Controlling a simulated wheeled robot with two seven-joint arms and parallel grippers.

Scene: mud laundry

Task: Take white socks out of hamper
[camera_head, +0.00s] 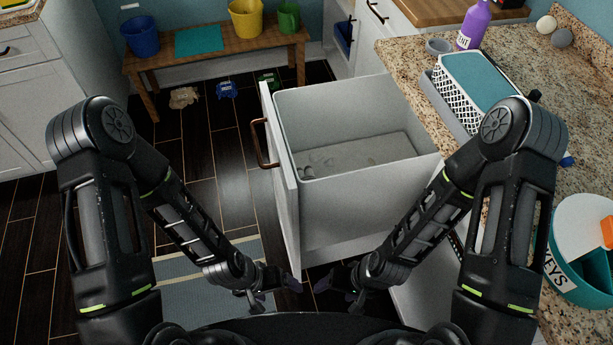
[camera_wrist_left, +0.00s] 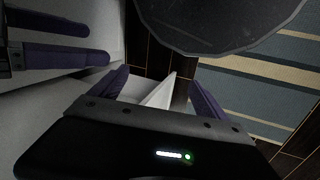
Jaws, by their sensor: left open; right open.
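The hamper is a white pull-out bin (camera_head: 345,100) standing open, its white front panel (camera_head: 285,180) and bronze handle (camera_head: 263,145) facing left. Pale cloth-like shapes (camera_head: 360,152) lie low inside; I cannot tell single white socks apart. Small greyish lumps (camera_head: 318,170) lie by the near inner wall. My left gripper (camera_head: 277,292) is open and empty, low in front of the bin's near side. It also shows in the left wrist view (camera_wrist_left: 162,95), fingers apart. My right gripper (camera_head: 339,292) is open and empty just right of it; its purple fingers show in the left wrist view (camera_wrist_left: 62,40).
A granite counter (camera_head: 400,45) on the right holds a teal-topped white basket (camera_head: 480,80), a purple bottle (camera_head: 473,25) and a teal KEYS container (camera_head: 585,275). A wooden bench (camera_head: 218,50) with buckets stands behind. A striped rug (camera_head: 205,280) lies left. Dark floor left of the bin is mostly clear.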

